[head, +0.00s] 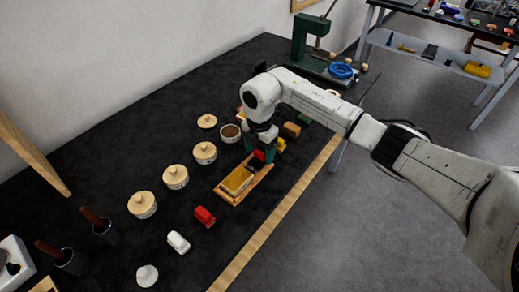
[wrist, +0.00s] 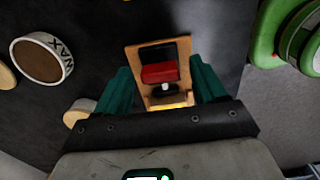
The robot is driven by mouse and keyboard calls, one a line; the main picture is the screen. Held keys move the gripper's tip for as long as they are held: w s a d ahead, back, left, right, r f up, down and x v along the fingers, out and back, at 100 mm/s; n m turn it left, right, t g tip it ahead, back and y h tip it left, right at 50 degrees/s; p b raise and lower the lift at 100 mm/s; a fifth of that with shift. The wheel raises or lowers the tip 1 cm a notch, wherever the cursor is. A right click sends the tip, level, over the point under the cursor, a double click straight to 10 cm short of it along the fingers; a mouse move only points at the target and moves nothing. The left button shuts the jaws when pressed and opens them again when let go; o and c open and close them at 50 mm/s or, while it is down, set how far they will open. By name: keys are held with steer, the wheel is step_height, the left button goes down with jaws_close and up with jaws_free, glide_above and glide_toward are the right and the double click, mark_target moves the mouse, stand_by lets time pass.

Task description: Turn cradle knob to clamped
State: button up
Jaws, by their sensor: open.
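The wooden cradle (head: 222,193) lies near the front edge of the black table and holds a yellow-gold piece (head: 238,181). At its far end is a red block-shaped knob (head: 258,156), which also shows in the wrist view (wrist: 160,72) against the cradle's board (wrist: 133,62) and a dark patch. My gripper (head: 260,150) points down over this end. In the wrist view, the two green fingers of my gripper (wrist: 162,84) stand open on either side of the knob, with gaps visible. The knob's setting cannot be read.
A round container marked WAX (wrist: 42,58) stands left of the cradle in the wrist view. Lidded pots (head: 176,177), a red toy car (head: 204,217) and a white one (head: 178,242) stand nearby. A green press (head: 300,45) is at the far end.

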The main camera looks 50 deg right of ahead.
steer(key=shift+c, duration=0.4)
steer(key=c, duration=1)
